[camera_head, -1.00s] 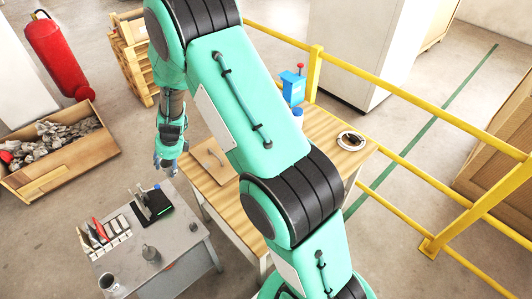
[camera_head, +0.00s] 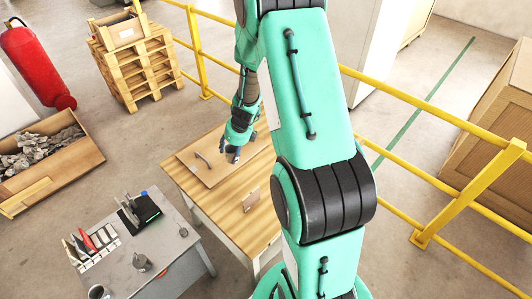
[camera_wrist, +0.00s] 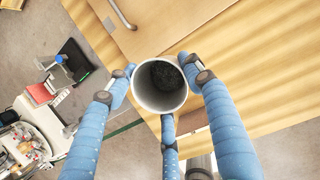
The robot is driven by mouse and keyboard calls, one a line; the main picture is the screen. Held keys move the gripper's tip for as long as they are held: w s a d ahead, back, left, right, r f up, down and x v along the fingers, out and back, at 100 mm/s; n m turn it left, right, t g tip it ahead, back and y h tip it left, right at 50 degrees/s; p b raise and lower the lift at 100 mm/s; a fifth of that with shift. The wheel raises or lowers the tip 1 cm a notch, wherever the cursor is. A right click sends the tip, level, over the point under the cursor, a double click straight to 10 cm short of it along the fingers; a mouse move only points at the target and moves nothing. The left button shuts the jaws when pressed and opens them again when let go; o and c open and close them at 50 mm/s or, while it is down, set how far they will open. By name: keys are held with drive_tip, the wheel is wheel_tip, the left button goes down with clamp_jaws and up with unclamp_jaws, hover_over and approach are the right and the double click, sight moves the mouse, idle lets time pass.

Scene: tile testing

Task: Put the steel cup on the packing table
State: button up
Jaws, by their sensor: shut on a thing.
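My gripper (camera_wrist: 165,87) is shut on the steel cup (camera_wrist: 145,98), a pale grey cup with a dark inside. Blue fingers press it from left, right and below in the wrist view, and I look into its open mouth. In the head view my gripper (camera_head: 232,155) is over the wooden-topped packing table (camera_head: 215,207); the cup is hard to make out there. The cup appears above the tabletop, which also shows in the wrist view (camera_wrist: 235,60); the gap under it cannot be judged.
A wooden board with a handle (camera_head: 190,155) lies on the far left part of the tabletop. A small brown block (camera_head: 251,195) stands nearer. The grey table (camera_head: 165,275) beside it holds another cup (camera_head: 98,291) and tools. A yellow railing (camera_head: 400,85) runs behind.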

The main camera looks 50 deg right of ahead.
drive_tip(key=s+d+m, duration=0.1)
drive_tip(key=s+d, duration=0.4)
drive_tip(key=shift+s+d+f, duration=0.15)
drive_tip(key=shift+f, duration=1.1)
drive_tip(key=shift+s+d+f, duration=0.1)
drive_tip(key=shift+f, duration=1.15)
drive_tip(key=shift+f, duration=0.1)
drive_tip(key=shift+f+b, duration=1.65)
drive_tip(key=shift+f, duration=1.4)
drive_tip(key=shift+f+b, duration=0.95)
drive_tip(key=shift+f, duration=0.95)
drive_tip(key=shift+f, duration=0.15)
drive_tip(key=o, duration=1.2)
